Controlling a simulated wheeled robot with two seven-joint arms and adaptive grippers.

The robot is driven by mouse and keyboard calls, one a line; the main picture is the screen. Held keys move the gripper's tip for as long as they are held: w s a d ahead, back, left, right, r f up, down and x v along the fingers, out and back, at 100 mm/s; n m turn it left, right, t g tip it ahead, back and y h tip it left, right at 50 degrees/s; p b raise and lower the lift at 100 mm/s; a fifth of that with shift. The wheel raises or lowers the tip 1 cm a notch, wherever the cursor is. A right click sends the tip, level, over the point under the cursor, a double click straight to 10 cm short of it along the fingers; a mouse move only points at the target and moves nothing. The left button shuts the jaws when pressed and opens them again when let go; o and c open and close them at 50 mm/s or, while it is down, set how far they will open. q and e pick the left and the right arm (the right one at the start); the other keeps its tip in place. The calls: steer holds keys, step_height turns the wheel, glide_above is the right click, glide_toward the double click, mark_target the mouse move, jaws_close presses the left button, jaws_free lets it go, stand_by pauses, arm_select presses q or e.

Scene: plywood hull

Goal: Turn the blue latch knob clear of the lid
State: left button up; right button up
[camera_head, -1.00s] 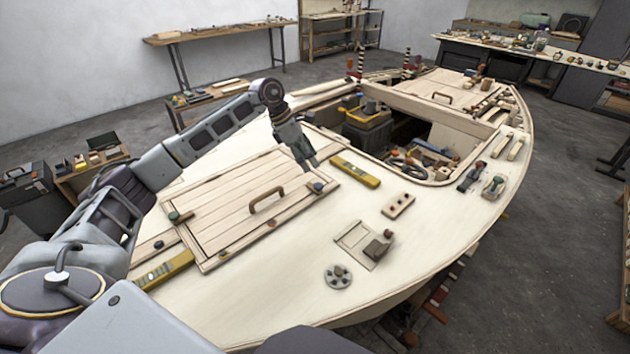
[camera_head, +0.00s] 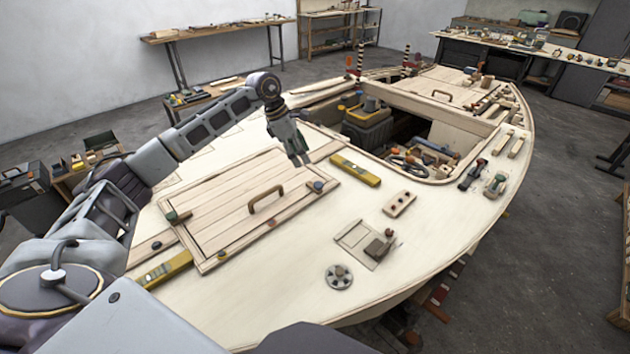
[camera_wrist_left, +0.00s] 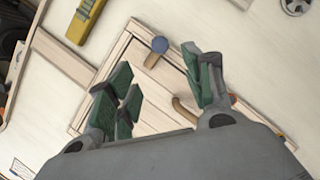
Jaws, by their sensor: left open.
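The blue latch knob (camera_head: 317,186) sits at the far right corner of the slatted wooden lid (camera_head: 225,210). In the left wrist view the blue knob (camera_wrist_left: 160,45) has a short wooden bar that points in over the edge of the lid's frame. My left gripper (camera_head: 300,161) is above the far edge of the lid, a little left of and behind the knob in the head view. Its green-padded fingers (camera_wrist_left: 158,68) are apart and empty. In the wrist view the knob shows beyond and between the fingertips, apart from them. My right gripper is out of view.
A brown handle (camera_head: 266,200) stands up from the lid. A green knob (camera_head: 175,217) and a red knob (camera_head: 271,224) sit at its edges. A yellow level (camera_head: 355,170) lies right of the blue knob. The cockpit opening behind holds tools.

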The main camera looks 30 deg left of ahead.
mark_target(317, 184)
arm_select(q)
steer(key=x, duration=1.2)
steer(key=shift+f, duration=0.2)
steer(key=c, duration=1)
